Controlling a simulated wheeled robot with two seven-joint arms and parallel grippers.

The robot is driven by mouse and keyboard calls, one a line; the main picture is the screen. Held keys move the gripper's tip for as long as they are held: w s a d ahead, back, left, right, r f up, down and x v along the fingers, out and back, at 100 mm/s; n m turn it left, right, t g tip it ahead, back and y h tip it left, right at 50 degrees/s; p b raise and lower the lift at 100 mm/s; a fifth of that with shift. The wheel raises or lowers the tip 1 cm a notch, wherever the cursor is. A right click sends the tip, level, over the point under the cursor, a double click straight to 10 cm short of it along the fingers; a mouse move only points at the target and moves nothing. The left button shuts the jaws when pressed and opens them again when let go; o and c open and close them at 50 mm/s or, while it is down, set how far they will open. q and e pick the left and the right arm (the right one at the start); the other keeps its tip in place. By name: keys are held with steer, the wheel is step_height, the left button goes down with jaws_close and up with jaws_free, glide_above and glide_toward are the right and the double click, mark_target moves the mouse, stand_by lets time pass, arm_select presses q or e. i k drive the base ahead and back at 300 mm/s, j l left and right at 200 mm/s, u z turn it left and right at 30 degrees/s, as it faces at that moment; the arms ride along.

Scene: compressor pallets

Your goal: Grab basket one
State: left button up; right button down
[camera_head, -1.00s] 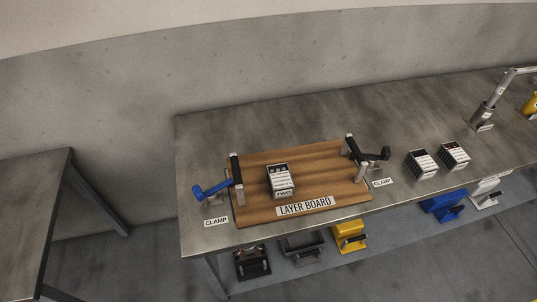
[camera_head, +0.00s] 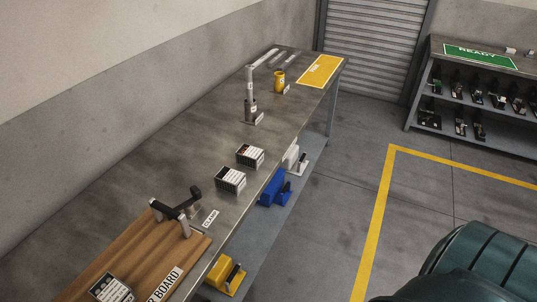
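Two small white-and-dark baskets stand side by side on the long grey bench: a nearer basket (camera_head: 230,180) and a farther basket (camera_head: 250,155). Their labels are too small to read, so I cannot tell which is basket one. A third basket (camera_head: 111,288) sits on the wooden layer board (camera_head: 141,249) at the bottom left, partly cut off by the frame edge; its label is not legible now. Neither of my grippers is in view.
A black-handled clamp (camera_head: 177,208) stands at the board's right end. Farther along the bench are a metal post (camera_head: 250,97), a yellow cup (camera_head: 279,81) and a yellow mat (camera_head: 320,71). A dark green rounded object (camera_head: 480,265) fills the lower right.

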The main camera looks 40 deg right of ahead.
mark_target(252, 157)
steer(key=i+z, duration=0.15)
steer(key=z, duration=0.2)
steer(key=i+z, duration=0.1)
steer(key=z, duration=0.25)
steer(key=i+z, duration=0.15)
steer(key=z, duration=0.15)
steer(key=i+l+u, duration=0.1)
steer(key=u, duration=0.35)
steer(key=i+l+u, duration=0.1)
steer(key=l+u, duration=0.9)
steer(key=l, duration=2.2)
